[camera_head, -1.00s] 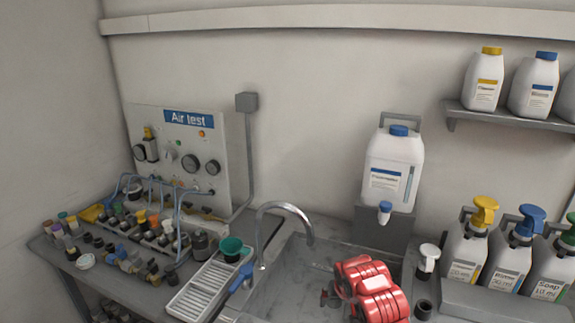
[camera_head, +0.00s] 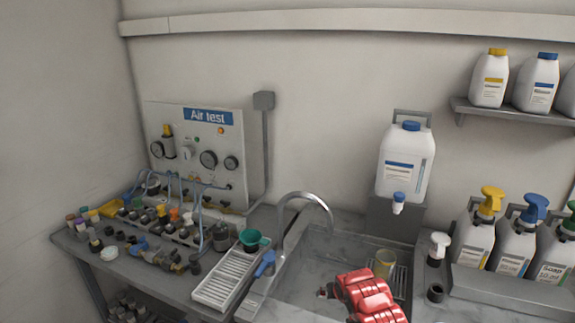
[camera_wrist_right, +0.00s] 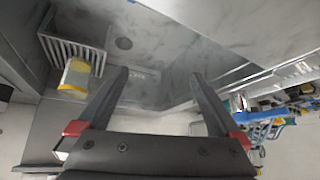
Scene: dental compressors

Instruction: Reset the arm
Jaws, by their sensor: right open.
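My right arm, with red covers, reaches over the sink (camera_head: 300,283) in the head view. Its gripper is mostly hidden there by the arm itself. In the right wrist view my right gripper (camera_wrist_right: 160,74) has its two dark fingers spread wide, with nothing between them. My left gripper is not in view.
A curved faucet (camera_head: 305,196) rises at the sink's left. A white drying rack (camera_head: 230,277) and a green funnel (camera_head: 252,239) are beside it. The Air test panel (camera_head: 195,150) stands at left behind small fittings.

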